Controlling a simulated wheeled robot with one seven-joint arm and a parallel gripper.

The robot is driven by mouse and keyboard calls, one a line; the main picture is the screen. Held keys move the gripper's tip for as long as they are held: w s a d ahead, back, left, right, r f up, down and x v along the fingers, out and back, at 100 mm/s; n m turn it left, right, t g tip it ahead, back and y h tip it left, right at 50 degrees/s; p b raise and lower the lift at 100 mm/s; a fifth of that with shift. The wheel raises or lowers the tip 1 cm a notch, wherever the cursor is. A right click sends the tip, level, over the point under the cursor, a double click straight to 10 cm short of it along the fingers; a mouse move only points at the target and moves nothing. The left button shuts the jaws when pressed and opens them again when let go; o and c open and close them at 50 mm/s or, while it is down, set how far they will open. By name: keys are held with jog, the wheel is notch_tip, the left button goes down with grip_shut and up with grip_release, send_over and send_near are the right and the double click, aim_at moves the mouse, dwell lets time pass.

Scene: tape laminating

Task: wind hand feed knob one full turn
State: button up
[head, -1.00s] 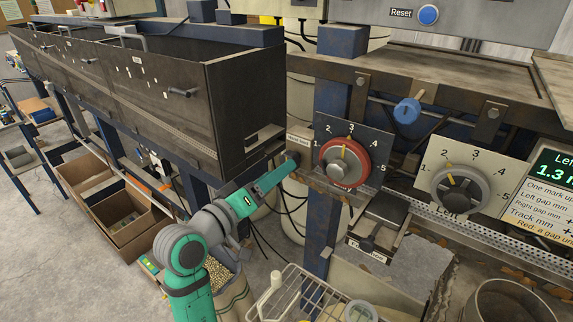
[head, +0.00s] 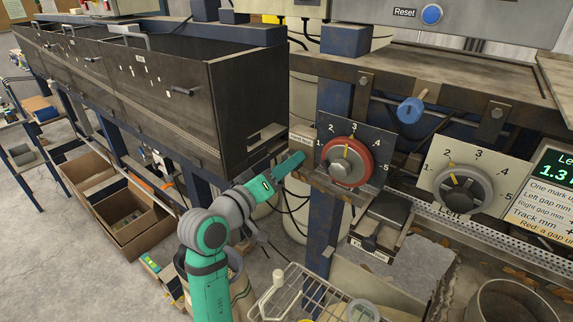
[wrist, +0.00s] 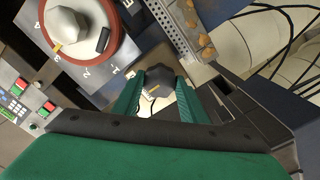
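The hand feed knob is a small dark knob with a yellow mark (wrist: 158,80), at the fingertips in the wrist view. In the head view it is hidden behind my gripper (head: 301,158), beneath a small label plate (head: 300,139) whose text is hard to read. In the wrist view the two green fingers of my gripper (wrist: 160,88) stand apart, one on each side of the knob. Any gap between fingers and knob is too small to make out.
A red-ringed dial (head: 347,162) sits close to the right of my gripper, also large in the wrist view (wrist: 75,28). A grey dial (head: 463,190) is farther right. A dark drawer cabinet (head: 245,100) stands to the left. A wire basket (head: 300,295) is below.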

jog(key=m, duration=2.5)
jog(key=shift+s+f+m, duration=0.1)
jog(key=shift+m, duration=0.3)
dwell(0.5)
jog(key=o, duration=1.1)
jog(key=shift+c, duration=0.2)
